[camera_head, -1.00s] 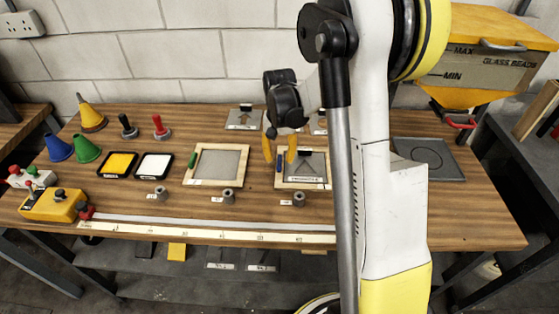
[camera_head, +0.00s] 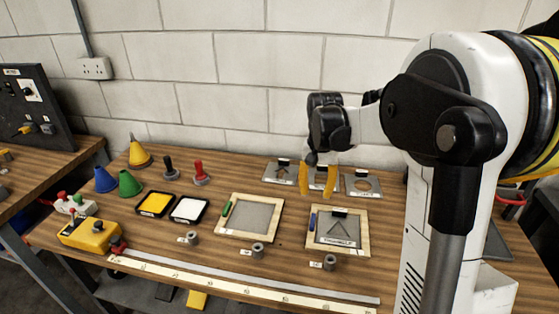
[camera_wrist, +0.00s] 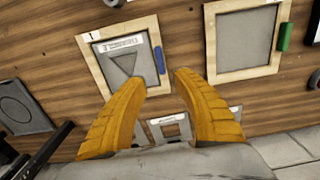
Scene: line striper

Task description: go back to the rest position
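My gripper (camera_head: 318,181) hangs above the back of the wooden bench, in front of the small stencil plates by the wall. Its two yellow fingers are apart, with nothing between them. In the wrist view my gripper (camera_wrist: 155,100) also shows spread, empty fingers. The framed triangle plate (camera_head: 340,231) lies below and to the right of the fingers in the head view, with a blue handle on its left side. It also shows in the wrist view (camera_wrist: 122,65). My arm reaches in from the right and hides part of the bench.
A second wooden frame (camera_head: 252,216) with a green handle lies left of the triangle frame. Ink pads (camera_head: 156,204), cones (camera_head: 139,153), stamps (camera_head: 200,173) and a yellow box (camera_head: 88,235) stand further left. A long ruler strip (camera_head: 240,282) runs along the front edge.

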